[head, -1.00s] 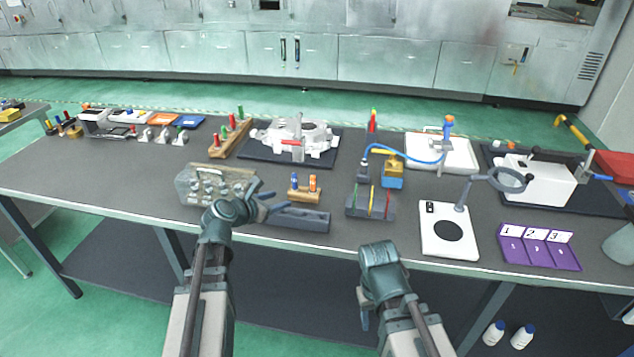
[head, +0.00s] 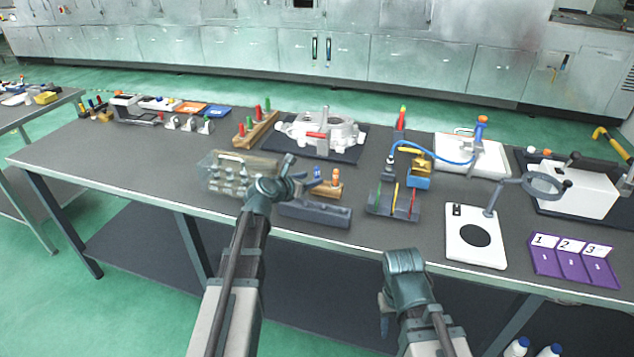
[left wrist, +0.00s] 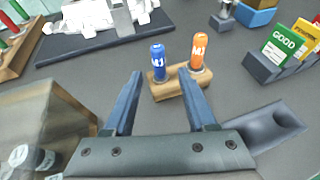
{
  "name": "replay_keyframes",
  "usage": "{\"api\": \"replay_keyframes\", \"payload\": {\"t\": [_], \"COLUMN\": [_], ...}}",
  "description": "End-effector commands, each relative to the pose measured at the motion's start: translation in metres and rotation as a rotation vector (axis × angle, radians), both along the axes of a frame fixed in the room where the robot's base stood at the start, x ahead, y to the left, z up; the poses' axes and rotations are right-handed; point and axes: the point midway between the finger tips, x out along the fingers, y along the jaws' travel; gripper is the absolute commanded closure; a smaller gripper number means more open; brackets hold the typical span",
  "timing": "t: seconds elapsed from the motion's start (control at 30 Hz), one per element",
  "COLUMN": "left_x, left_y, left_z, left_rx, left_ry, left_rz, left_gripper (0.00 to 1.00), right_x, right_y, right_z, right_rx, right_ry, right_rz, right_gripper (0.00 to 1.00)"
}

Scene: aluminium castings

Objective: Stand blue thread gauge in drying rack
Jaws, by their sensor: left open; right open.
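The blue thread gauge (head: 318,173) stands upright in a small wooden stand beside an orange one (head: 336,175); the left wrist view shows the blue gauge (left wrist: 158,62), the orange gauge (left wrist: 198,50) and the wooden stand (left wrist: 180,84). My left gripper (head: 300,176) is open and empty. Its fingers point towards the stand, with the blue gauge showing between the fingertips in the wrist view and not gripped. My right gripper (head: 386,312) hangs at the table's front, away from the gauges. I cannot tell for certain which holder is the drying rack; a wooden rack (head: 243,143) holds red and green handled pieces.
A clear case (head: 238,172) stands left of my left gripper. A grey trough block (head: 314,213) lies in front of the stand, and a grey holder with coloured cards (head: 393,205) is to the right. A white casting (head: 340,132) lies behind on a dark mat (head: 345,154).

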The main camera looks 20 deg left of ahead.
Motion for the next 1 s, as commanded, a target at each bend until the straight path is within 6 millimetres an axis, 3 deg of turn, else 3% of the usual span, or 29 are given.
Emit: {"api": "replay_keyframes", "payload": {"t": [0.23, 0.57, 0.8, 1.0], "left_x": [0.007, 0.047, 0.047, 0.047], "left_y": [-0.002, -0.013, -0.014, -0.013], "left_z": [-0.003, -0.019, -0.018, -0.018], "left_rx": [0.001, 0.001, 0.000, 0.000], "left_ry": [0.000, 0.000, 0.000, 0.000], "left_rz": [-0.001, -0.001, 0.000, 0.000], "left_gripper": [0.43, 0.43, 0.43, 0.79], "right_x": [0.000, 0.000, 0.000, 0.000], "right_y": [0.000, 0.000, 0.000, 0.000], "right_z": [-0.003, -0.019, -0.018, -0.018], "right_rx": [0.000, 0.000, 0.000, 0.000], "right_ry": [0.000, 0.000, 0.000, 0.000], "right_rz": [0.000, 0.000, 0.000, 0.000], "right_gripper": [0.50, 0.50, 0.50, 0.50]}}
